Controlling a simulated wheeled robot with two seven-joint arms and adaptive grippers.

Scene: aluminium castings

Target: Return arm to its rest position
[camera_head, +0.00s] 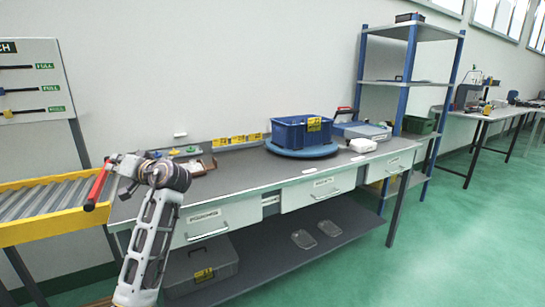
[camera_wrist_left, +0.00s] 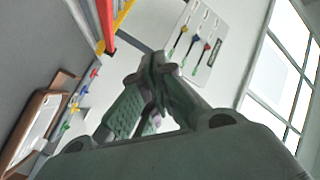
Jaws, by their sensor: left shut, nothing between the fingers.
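My left arm (camera_head: 150,235) rises from the bottom of the head view, in front of the workbench's left end. My left gripper (camera_head: 118,164) points left, beside the red bar at the end of the roller conveyor. I cannot tell from the head view how far apart gripper and bar are. In the left wrist view the fingers (camera_wrist_left: 157,68) converge and are shut, with nothing held between them. My right arm and gripper are not in view.
The red bar (camera_head: 97,187) stands by the yellow-edged roller conveyor (camera_head: 40,197). The workbench (camera_head: 240,178) carries a blue bin (camera_head: 300,133) on a round blue base and a brown tray (camera_head: 202,166). A blue-post shelf (camera_head: 404,85) stands at right; green floor is clear in front.

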